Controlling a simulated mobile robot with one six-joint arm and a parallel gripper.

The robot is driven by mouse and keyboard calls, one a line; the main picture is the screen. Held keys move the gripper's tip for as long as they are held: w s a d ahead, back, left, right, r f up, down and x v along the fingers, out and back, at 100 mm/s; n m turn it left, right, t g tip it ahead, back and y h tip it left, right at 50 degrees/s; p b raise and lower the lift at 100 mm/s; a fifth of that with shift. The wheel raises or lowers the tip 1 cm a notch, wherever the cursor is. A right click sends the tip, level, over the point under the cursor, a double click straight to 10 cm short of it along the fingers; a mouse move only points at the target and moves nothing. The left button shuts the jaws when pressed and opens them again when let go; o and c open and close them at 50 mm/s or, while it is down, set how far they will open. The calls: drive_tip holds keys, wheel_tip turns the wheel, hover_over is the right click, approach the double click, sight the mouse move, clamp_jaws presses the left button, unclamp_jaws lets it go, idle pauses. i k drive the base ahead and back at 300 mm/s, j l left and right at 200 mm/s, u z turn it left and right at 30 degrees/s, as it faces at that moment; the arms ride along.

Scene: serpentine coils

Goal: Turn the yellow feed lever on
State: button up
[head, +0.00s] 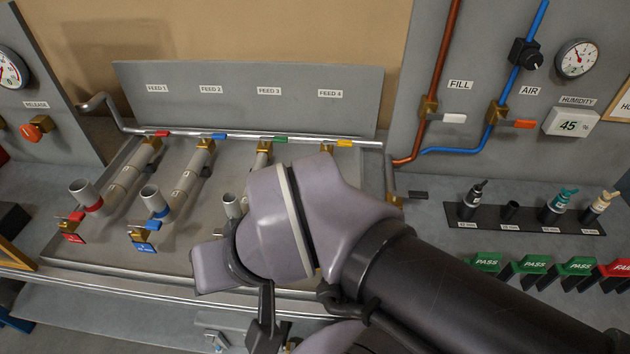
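The yellow feed lever (345,143) is below the FEED 4 label (330,94), at the right part of the horizontal header pipe (240,136). Its handle points right, roughly along that pipe and across the line of the sloping feed pipes. Its brass valve body (328,147) shows just left of the handle. The upper part of my arm stands just below it in the picture and hides the pipe that runs down from it.
Red (158,133), blue (219,136) and green (281,140) levers line the same header. FILL (454,118) and AIR (525,124) valves are at right. A tool holder (533,221) and PASS/FAIL blocks (531,265) lie right.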

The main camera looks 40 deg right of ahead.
sight(341, 143)
drive_tip(key=z, duration=1.05)
